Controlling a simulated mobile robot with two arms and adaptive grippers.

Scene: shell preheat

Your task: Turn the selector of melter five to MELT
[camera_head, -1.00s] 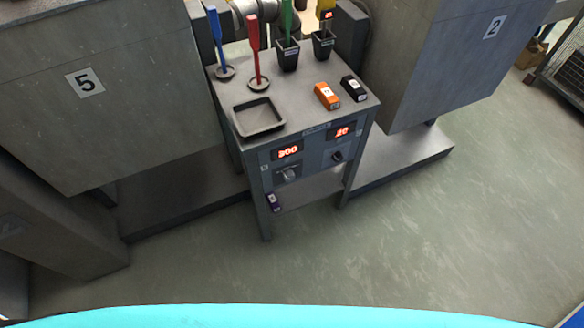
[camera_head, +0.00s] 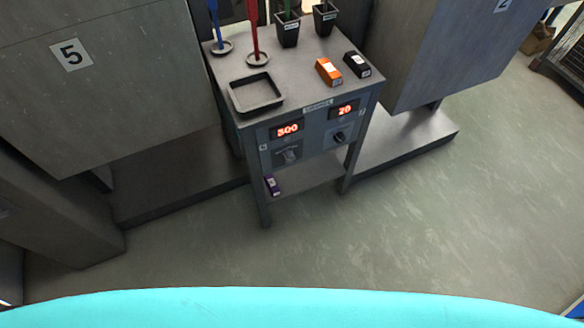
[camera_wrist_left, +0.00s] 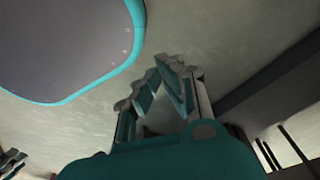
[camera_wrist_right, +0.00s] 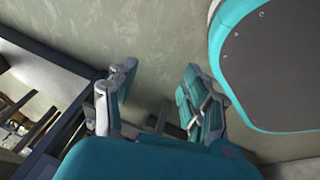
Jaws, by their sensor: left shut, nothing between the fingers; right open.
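A grey cabinet (camera_head: 130,110) with a number 5 plate (camera_head: 71,54) stands at the left in the head view. Right of it is a grey stand with a front control panel (camera_head: 312,138). The panel has a left knob (camera_head: 289,155) under a lit red display (camera_head: 287,130), and a dark right knob (camera_head: 339,137) under a display reading 20 (camera_head: 345,110). The knob markings are too small to read. My left gripper (camera_wrist_left: 168,75) is shut and empty over the floor. My right gripper (camera_wrist_right: 158,84) is open and empty. Neither gripper shows in the head view.
The stand top holds a black square tray (camera_head: 233,98), an orange block (camera_head: 328,72), a black block (camera_head: 357,64), dark cups and upright coloured tools. A purple block (camera_head: 272,186) is low on the stand. Cabinet 2 (camera_head: 425,55) is at the right. The floor in front is clear.

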